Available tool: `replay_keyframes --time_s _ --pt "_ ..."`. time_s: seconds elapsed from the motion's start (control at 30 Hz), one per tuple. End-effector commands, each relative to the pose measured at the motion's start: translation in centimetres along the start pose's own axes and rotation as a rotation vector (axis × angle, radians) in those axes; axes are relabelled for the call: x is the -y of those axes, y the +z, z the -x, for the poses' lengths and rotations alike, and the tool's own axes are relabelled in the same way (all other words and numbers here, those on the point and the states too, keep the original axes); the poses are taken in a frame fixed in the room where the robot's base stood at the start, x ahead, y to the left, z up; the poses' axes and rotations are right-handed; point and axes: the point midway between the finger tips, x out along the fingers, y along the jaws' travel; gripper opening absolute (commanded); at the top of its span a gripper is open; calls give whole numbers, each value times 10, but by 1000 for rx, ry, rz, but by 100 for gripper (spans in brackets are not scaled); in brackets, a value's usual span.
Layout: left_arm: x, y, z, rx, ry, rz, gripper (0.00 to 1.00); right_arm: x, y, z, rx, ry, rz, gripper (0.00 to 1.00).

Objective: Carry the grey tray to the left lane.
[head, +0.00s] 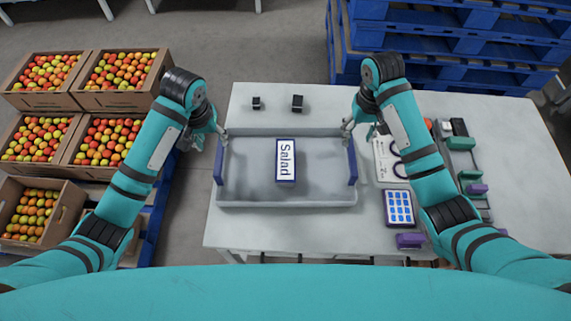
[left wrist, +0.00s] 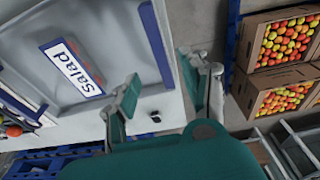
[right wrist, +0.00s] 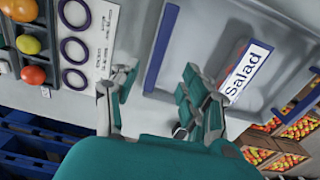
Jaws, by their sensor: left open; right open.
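The grey tray (head: 250,185) lies flat on the white table, with blue handles on its left and right ends. A white label reading "Salad" (head: 286,160) with a blue edge is in its middle. My left gripper (head: 222,135) is open at the tray's left end, near the top of the left blue handle (head: 219,164). In the left wrist view the open fingers (left wrist: 160,85) point toward the tray's edge. My right gripper (head: 347,127) is open at the right end, near the right blue handle (head: 352,164). The right wrist view shows its fingers (right wrist: 153,85) apart and empty.
Two small black objects (head: 297,103) stand behind the tray. A blue keypad (head: 399,207), a purple block (head: 409,240) and a sheet with rings (head: 388,160) lie right of it. Blue pallets (head: 440,45) are stacked behind the table.

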Motion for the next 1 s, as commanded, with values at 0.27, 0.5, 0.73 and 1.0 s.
replay_keyframes --time_s 0.27,0.5,0.73,1.0 --pt "0 1 -56 4 -1 0 46 -2 0 -56 1 4 -2 46" --pt "0 0 -91 0 0 0 46 -1 -1 -90 0 2 -1 46" --pt "0 0 -103 -1 -1 -1 46 -1 -1 -102 -2 2 -1 46" --pt "0 0 -103 -1 0 -1 45 -1 -1 -102 -3 2 -1 45"
